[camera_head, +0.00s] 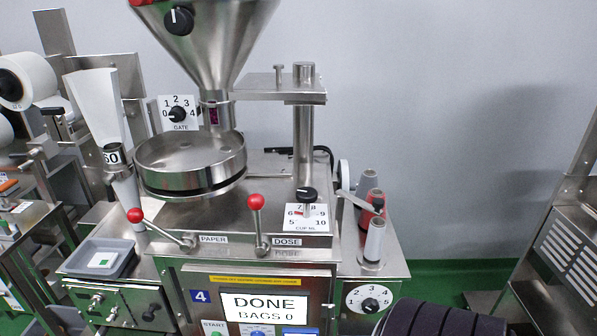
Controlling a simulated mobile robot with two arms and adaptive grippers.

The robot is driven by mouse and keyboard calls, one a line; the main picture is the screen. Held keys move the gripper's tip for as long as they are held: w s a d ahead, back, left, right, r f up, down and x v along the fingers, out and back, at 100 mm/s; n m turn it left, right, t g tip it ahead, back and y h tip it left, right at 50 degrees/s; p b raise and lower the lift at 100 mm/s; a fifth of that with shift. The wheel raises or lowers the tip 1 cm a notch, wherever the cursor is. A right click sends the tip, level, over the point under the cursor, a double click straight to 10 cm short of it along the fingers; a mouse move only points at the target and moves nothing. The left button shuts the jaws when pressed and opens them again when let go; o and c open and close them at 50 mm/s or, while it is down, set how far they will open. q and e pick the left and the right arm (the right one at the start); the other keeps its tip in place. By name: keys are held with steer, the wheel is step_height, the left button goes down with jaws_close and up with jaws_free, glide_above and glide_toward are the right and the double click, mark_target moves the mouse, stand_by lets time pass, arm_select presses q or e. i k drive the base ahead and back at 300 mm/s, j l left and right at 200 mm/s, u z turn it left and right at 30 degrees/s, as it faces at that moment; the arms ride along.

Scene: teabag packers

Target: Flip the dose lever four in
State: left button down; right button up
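The machine marked with a blue 4 plate (201,296) stands in the middle of the head view. Its dose lever (260,226), a steel rod with a red ball on top, stands nearly upright just left of the DOSE label (287,241). The paper lever (162,230), also red-balled, slants up to the left beside the PAPER label (214,239). Neither of my grippers is in view, and nothing touches the levers.
A steel hopper (205,45) and round pan (190,163) rise behind the levers. A grey tray (99,258) is at left. Thread spools (375,241) and a numbered dial (369,299) are at right. Another machine (567,245) stands far right, past open green floor.

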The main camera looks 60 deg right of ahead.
mark_target(256, 201)
steer(key=z, duration=1.4)
